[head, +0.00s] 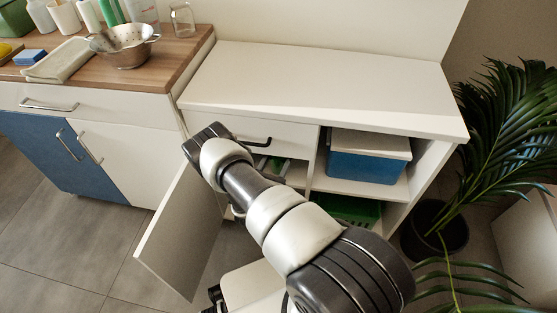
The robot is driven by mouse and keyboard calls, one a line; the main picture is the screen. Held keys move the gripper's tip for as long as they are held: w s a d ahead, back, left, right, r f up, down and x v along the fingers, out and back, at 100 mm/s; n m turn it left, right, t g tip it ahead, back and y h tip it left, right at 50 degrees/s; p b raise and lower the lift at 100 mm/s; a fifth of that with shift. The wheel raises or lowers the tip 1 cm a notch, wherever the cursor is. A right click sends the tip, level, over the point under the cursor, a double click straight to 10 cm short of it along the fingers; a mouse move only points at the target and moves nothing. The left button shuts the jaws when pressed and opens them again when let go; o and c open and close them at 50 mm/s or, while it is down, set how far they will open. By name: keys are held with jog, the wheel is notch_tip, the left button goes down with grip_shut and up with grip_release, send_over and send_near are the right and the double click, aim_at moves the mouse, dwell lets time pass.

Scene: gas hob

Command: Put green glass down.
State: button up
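I cannot make out a green glass in the head view. My arm reaches from the lower right up to the open front of the white cabinet (325,85). Its bent joint is in front of the cabinet's drawer, and the arm covers much of the left compartment. My gripper cannot be seen, so neither its state nor anything in it shows. Small greenish and grey items show partly inside the left compartment, too hidden to identify.
The cabinet door (182,235) stands open at the left. A blue box with a pale lid (368,168) sits on the right shelf, above a green crate (347,209). The cabinet top is clear. A wooden counter holds a colander (131,48) and a clear jar (182,20). A potted palm (435,230) stands right.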

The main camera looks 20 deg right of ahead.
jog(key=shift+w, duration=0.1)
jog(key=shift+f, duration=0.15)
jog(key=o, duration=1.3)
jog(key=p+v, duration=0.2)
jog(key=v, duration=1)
jog(key=shift+p, duration=0.4)
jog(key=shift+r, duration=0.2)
